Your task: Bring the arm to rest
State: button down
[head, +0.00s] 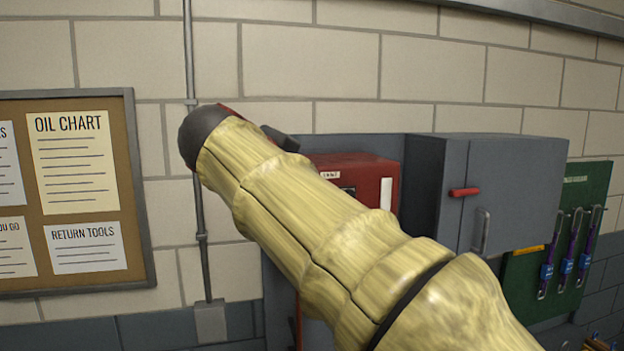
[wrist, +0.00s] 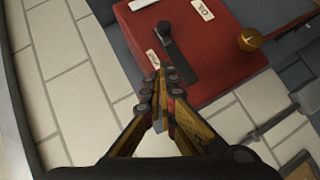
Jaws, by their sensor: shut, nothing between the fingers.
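My arm (head: 320,235) stretches from the lower right toward the upper left across the head view. It covers part of a red box and the grey panel behind it. My gripper (wrist: 160,84) shows in the wrist view with its fingers together and nothing between them. Its tips appear in front of the red box (wrist: 235,65), near a dark lever (wrist: 175,55); I cannot tell the gap between them. In the head view the gripper is mostly hidden behind the wrist.
A grey cabinet (head: 515,190) with a red latch (head: 465,192) stands right of the red box (head: 360,175). A green tool board (head: 560,225) hangs farther right. A cork notice board (head: 135,190) and a conduit (head: 190,60) are at left.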

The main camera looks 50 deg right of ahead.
jog(key=shift+a, duration=0.2)
jog(key=shift+d, duration=0.1)
dwell(0.4)
